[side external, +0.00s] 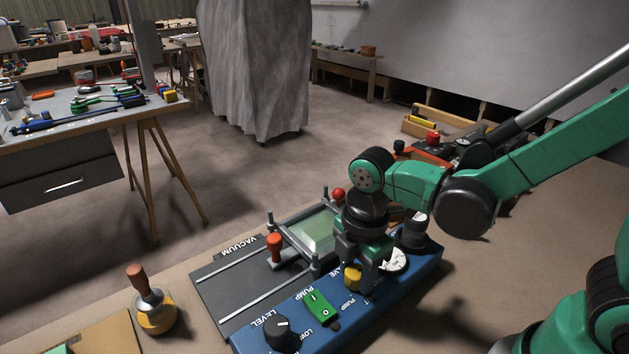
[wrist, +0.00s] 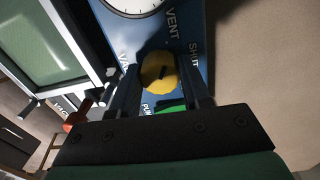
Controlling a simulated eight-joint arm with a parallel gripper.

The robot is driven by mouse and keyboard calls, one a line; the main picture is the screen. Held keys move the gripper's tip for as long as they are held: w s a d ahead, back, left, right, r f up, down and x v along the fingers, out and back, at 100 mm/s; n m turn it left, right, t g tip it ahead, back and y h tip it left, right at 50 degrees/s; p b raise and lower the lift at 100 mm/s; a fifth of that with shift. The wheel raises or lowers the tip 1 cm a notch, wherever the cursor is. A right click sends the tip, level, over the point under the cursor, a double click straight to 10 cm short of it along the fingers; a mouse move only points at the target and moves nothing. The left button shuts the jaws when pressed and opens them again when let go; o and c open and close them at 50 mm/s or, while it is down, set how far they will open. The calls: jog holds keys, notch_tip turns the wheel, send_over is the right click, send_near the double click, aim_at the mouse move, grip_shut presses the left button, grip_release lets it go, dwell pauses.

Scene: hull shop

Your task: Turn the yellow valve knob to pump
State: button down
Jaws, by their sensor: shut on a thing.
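The yellow valve knob (side external: 352,277) sits on the blue control panel (side external: 388,295). It also shows in the wrist view (wrist: 156,73), between my fingers, with a short dark mark on its top. The panel's words VENT and SHUT lie above and right of the knob there; PUMP is below, partly hidden by my fingers. I cannot tell for sure which word the mark points at. My gripper (side external: 363,272) points down from above and is shut on the knob. It also shows in the wrist view (wrist: 161,84).
A green PUMP switch (side external: 320,305) and a black LEVEL knob (side external: 283,333) are beside the valve. A white dial gauge (side external: 394,261) is on its other side. A clear-lidded frame (side external: 315,232) with a red-handled clamp (side external: 275,247) stands behind. A wooden-handled tool (side external: 148,298) stands at left.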

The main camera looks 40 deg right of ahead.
jog(key=m, duration=0.6)
jog(key=shift+a, duration=0.1)
jog(key=m, duration=0.5)
jog(key=shift+m, duration=0.3)
jog(key=m, duration=1.2)
jog(key=shift+w, duration=0.1)
dwell(0.4)
jog(key=shift+c, duration=2.1)
grip_release()
jog(key=shift+r, duration=0.15)
